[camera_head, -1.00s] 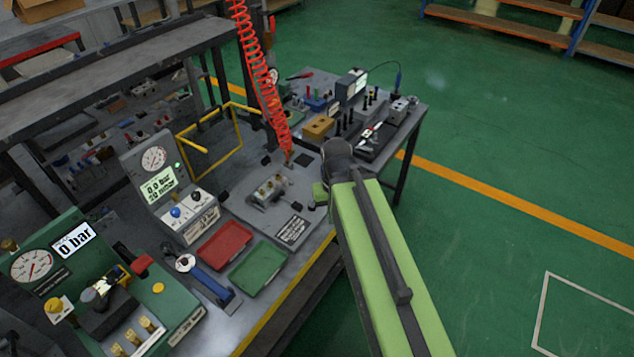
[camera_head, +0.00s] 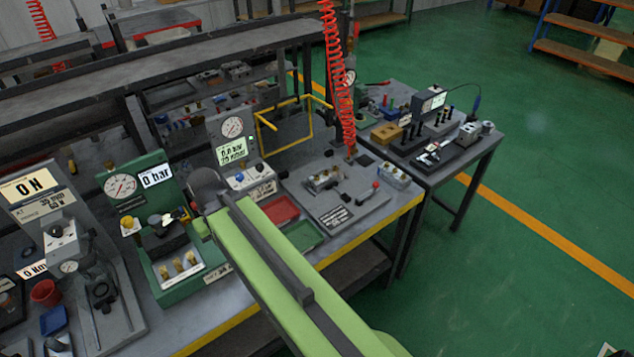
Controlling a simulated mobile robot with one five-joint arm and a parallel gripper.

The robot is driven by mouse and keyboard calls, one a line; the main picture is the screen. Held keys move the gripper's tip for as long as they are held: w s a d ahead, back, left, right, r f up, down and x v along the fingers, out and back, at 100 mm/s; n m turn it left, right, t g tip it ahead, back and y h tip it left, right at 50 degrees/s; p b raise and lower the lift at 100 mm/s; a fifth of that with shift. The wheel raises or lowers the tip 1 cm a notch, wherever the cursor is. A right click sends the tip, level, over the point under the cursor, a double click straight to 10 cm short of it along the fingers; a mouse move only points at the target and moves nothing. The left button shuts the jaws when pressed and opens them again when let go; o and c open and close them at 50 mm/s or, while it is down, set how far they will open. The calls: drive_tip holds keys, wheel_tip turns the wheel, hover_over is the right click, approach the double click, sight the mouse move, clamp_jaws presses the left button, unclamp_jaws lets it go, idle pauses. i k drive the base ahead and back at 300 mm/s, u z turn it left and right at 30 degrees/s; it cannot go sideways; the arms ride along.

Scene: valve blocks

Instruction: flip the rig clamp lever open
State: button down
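The green test rig (camera_head: 150,190) stands on the bench at left centre, with a round gauge and a display reading 0 bar. A dark block or clamp body (camera_head: 163,238) sits on it, with a yellow knob (camera_head: 130,225) to its left. The rig's right side, where a red handle showed earlier, is covered by my arm; I cannot see its lever's position. Another small red-tipped lever (camera_head: 375,186) stands on a grey plate further right. My green arm reaches up from the lower right, its dark joint in front of the rig's right edge. My gripper itself is not visible.
A red tray (camera_head: 282,210) and a green tray (camera_head: 304,235) lie right of my arm. A grey gauge station (camera_head: 240,160) stands behind it. A coiled red hose (camera_head: 337,80) hangs at the back. A grey press station (camera_head: 75,250) stands at left. Green floor is open at right.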

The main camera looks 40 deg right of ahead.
sight(375, 184)
drive_tip(key=u, duration=1.3)
drive_tip(key=k, duration=1.2)
drive_tip(key=z, duration=0.85)
drive_tip(key=i, duration=1)
drive_tip(key=u, duration=0.1)
